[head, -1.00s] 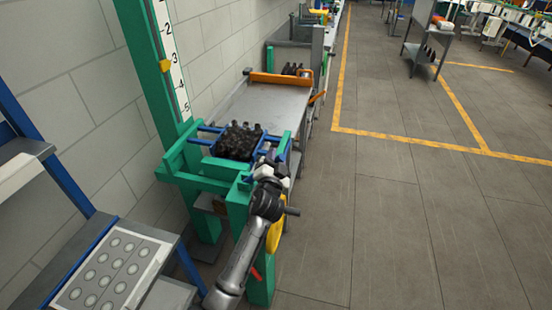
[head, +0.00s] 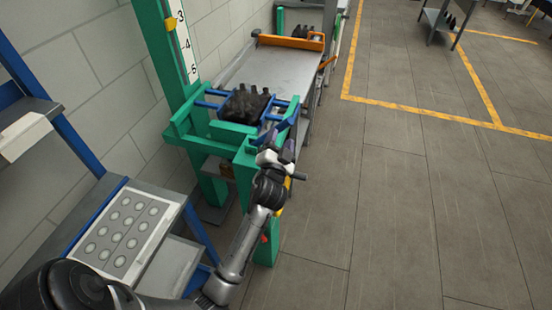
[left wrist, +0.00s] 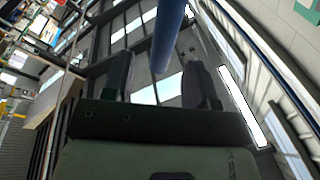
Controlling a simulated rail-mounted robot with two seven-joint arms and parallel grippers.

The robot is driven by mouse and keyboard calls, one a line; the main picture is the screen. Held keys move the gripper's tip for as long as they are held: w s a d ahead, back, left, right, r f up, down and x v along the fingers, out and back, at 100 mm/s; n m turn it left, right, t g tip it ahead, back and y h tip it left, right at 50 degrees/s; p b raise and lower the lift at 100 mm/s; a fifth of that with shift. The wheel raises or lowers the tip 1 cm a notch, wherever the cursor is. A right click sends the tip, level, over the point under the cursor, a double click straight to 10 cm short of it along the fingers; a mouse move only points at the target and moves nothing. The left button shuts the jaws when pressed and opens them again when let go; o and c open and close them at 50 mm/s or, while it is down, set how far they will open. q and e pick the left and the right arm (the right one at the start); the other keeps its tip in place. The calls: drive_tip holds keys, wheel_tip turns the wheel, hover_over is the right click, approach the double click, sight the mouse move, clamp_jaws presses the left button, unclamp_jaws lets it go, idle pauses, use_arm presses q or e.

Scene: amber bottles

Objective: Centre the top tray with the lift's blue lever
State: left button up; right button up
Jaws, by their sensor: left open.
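The green lift (head: 200,132) stands by the wall with a dark cluster of bottles (head: 245,102) on its top. The top tray under them is mostly hidden; blue bars (head: 212,92) show around it. My left gripper (head: 286,137) is at the lift's right front corner, beside the blue parts. In the left wrist view my left gripper (left wrist: 160,82) is open, and a blue bar (left wrist: 168,38), seemingly the lever, runs between or just beyond its fingers. Contact cannot be told. My right gripper is not in view.
A grey metal table (head: 278,68) with an orange bar (head: 290,42) adjoins the lift behind. A blue-framed rack (head: 68,132) and a panel with round pale spots (head: 125,232) stand at left.

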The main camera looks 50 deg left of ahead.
use_arm(q)
drive_tip(key=v, duration=0.6)
drive_tip(key=shift+s+d, duration=0.25)
drive_tip(key=shift+s, duration=0.05)
idle(0.3)
